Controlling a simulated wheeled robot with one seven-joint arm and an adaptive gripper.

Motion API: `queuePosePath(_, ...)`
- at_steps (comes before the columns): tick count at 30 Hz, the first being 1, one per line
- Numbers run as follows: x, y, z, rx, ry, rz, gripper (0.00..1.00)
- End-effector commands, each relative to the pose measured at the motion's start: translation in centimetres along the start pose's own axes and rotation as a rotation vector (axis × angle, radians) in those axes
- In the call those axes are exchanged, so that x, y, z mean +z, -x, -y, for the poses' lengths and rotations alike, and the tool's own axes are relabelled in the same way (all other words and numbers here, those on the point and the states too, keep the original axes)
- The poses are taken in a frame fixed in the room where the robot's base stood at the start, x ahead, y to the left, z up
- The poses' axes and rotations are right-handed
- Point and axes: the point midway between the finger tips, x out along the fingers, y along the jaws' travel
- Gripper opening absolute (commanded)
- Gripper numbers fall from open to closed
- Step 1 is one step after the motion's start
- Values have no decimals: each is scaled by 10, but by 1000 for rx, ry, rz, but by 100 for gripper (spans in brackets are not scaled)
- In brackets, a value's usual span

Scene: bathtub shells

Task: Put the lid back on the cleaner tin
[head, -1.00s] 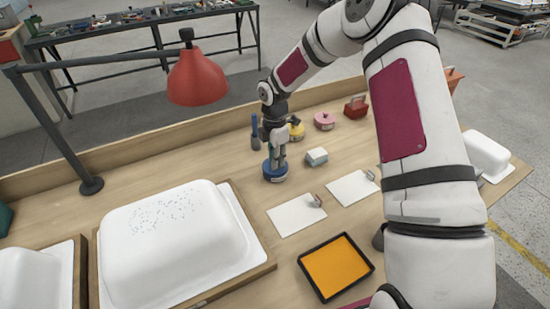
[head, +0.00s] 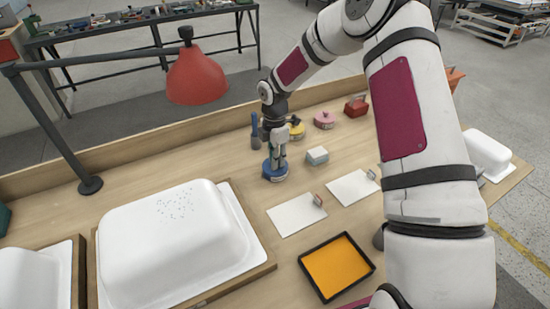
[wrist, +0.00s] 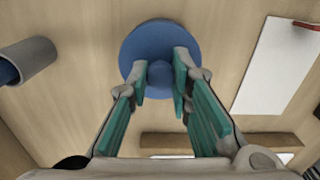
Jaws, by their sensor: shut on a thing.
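A round blue lid (wrist: 160,40) with a ball-shaped knob (wrist: 160,73) fills the top middle of the wrist view. My gripper (wrist: 160,78) has its green finger pads on both sides of the knob and is shut on it. In the head view my gripper (head: 276,157) points straight down at the blue lid (head: 268,172) near the middle of the bench. A blue tin body with a pale label (head: 276,179) shows under the lid. The lid looks level and on or very close to the tin; I cannot tell if it is fully seated.
A dark cylinder with a blue part (wrist: 25,60) stands left of the lid. White sheets (head: 296,214), an orange tray (head: 337,266) and a white tub shell (head: 170,250) lie in front.

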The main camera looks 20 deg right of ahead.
Motion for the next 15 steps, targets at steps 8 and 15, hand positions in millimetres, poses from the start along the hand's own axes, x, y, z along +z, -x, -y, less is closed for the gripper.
queuePosePath(8, 0, 0, 0, 1, 0, 0, 35)
queuePosePath(15, 0, 0, 0, 1, 0, 0, 43)
